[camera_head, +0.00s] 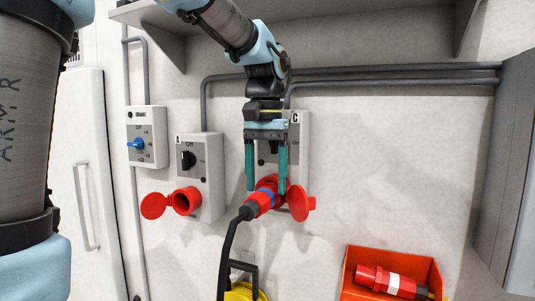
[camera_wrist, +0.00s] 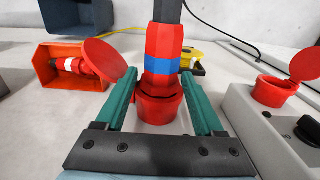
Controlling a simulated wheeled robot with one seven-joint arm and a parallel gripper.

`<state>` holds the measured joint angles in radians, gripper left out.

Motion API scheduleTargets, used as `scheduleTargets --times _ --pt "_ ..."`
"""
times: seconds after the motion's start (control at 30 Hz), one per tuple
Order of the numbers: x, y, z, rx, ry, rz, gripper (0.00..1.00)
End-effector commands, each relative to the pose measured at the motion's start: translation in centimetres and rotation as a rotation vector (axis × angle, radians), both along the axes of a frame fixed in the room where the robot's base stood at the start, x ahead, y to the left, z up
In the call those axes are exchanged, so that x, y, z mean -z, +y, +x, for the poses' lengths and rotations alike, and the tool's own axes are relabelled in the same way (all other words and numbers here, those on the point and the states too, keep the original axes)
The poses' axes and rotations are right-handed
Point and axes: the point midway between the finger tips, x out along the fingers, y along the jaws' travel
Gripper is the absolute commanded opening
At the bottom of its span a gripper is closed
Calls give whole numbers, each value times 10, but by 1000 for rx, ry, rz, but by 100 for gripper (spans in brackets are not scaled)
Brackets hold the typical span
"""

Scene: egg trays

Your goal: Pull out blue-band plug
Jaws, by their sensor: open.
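The blue-band plug (camera_head: 263,196) is red with a blue ring and a black cable, and sits in the red socket of the box marked C (camera_head: 299,150). In the wrist view the plug (camera_wrist: 164,47) stands in the socket (camera_wrist: 160,108), with the socket's round lid (camera_wrist: 103,60) swung open to the left. My gripper (camera_head: 266,188) has green fingers pointing down, one on each side of the plug. In the wrist view my gripper (camera_wrist: 161,90) is open, with visible gaps between the fingers and the plug. The upper part of box C is partly hidden behind my gripper.
An orange bin (camera_head: 392,256) at lower right holds a white-band plug (camera_head: 390,280). A box with an empty red socket (camera_head: 187,201) and open lid is left of box C. A yellow coil (camera_head: 243,292) lies below. A shelf (camera_head: 175,45) overhangs above.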

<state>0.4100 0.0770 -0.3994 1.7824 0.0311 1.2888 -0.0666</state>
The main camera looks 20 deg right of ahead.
Motion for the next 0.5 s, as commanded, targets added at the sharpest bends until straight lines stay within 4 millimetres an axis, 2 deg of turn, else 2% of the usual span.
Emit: scheduleTargets --times 0.2,0.5 --pt "27 1 0 -1 2 3 70" --pt "36 1 0 0 -1 1 70"
